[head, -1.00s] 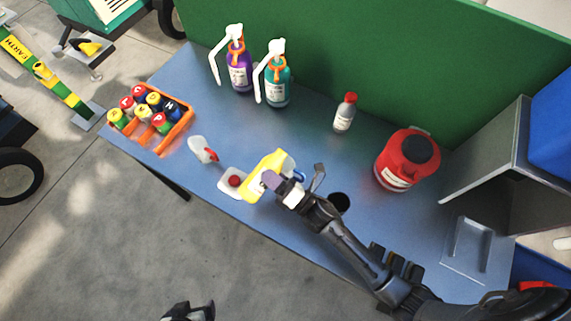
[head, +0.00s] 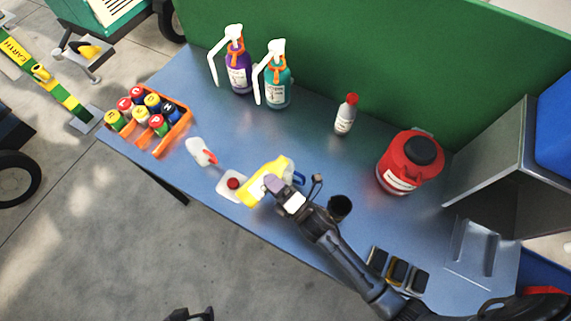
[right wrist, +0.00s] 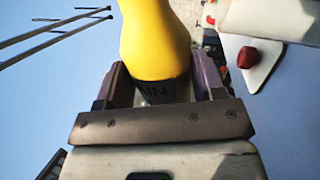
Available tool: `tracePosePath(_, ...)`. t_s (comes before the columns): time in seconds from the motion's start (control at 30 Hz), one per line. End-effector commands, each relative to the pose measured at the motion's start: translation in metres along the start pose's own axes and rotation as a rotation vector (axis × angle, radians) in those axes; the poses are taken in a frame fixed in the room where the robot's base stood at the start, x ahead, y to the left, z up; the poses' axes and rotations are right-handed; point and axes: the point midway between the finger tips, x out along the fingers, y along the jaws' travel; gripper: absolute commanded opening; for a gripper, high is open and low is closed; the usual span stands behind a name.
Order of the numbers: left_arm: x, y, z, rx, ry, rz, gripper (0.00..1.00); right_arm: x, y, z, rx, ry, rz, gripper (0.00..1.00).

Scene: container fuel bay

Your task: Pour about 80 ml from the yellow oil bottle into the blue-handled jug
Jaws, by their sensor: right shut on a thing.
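My right gripper (head: 276,188) is shut on the yellow oil bottle (head: 262,183), over the front part of the blue bench. The bottle lies slanted in the head view. A blue handle (head: 299,178) shows just right of the bottle; the rest of that jug is hidden behind the bottle and gripper. I cannot tell whether any oil is flowing. A dark part of my left gripper (head: 190,314) shows at the bottom edge; its jaws are unclear.
A white tray with a red cap (head: 233,183) lies left of the bottle, near a red-handled jug (head: 201,151). An orange crate of cans (head: 181,133), two pump bottles, a red-capped bottle (head: 345,115) and a red canister (head: 408,163) stand around.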

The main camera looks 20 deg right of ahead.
Motion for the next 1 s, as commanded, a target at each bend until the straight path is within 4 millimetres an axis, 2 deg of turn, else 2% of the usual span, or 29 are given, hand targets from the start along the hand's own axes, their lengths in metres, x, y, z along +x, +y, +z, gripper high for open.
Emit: tracePosePath(1.0, -0.016, 0.002, -0.006, -0.008, 0.002, 0.006, 0.88, 0.004, 0.016, 0.002, 0.093, -0.025, 0.002, 0.35)
